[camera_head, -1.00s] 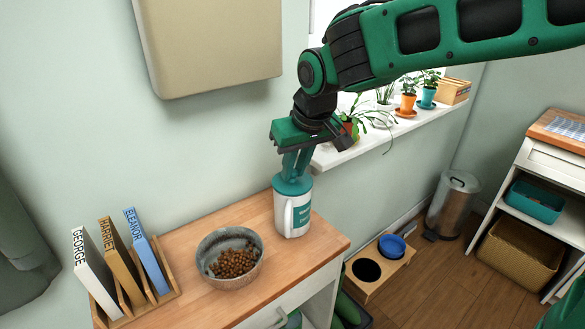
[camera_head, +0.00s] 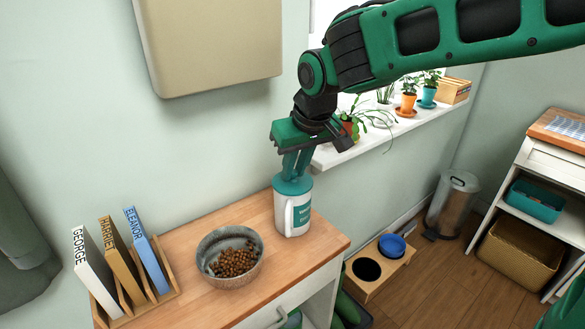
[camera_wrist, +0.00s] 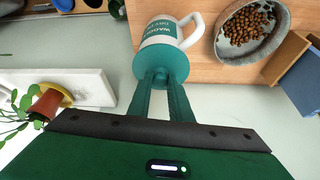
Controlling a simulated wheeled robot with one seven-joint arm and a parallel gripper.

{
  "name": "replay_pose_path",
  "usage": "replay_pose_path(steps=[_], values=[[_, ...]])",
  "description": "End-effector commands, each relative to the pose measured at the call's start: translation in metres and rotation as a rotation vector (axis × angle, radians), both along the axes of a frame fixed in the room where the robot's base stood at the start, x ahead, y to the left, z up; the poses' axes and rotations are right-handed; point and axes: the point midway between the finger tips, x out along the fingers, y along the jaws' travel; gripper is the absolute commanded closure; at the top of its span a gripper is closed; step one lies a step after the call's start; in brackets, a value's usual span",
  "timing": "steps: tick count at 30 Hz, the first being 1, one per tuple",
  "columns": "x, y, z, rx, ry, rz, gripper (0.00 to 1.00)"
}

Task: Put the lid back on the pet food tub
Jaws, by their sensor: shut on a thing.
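The pet food tub (camera_head: 297,214) is white with a teal label and a side handle, and it stands upright on the wooden cabinet top. It also shows in the wrist view (camera_wrist: 165,29). The teal lid (camera_head: 292,184) is at the tub's mouth; in the wrist view the lid (camera_wrist: 150,64) covers the tub's top end. Whether it is fully seated I cannot tell. My gripper (camera_head: 294,176) points down from above and is shut on the lid.
A bowl of kibble (camera_head: 230,257) stands just left of the tub. Books in a wooden rack (camera_head: 150,250) stand further left. A windowsill (camera_head: 345,150) with potted plants is behind to the right. A feeder stand (camera_head: 378,268) is on the floor at right.

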Motion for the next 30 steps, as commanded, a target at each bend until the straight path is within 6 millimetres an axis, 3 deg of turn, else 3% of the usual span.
replay_pose_path(steps=[14, 15, 18, 24, 27, 30], values=[[0.0, -0.0002, -0.0006, 0.0, 0.0, 0.0, 1.0], [-0.0001, -0.0001, -0.0005, 0.0, 0.0, 0.0, 0.79], [-0.0001, -0.0001, -0.0005, 0.0, 0.0, 0.0, 0.6], [-0.0001, -0.0001, -0.0005, 0.0, 0.0, 0.0, 0.6], [-0.0002, -0.0001, -0.0006, 0.0, 0.0, 0.0, 0.41], [-0.0001, 0.0, -0.0006, 0.0, 0.0, 0.0, 0.41]])
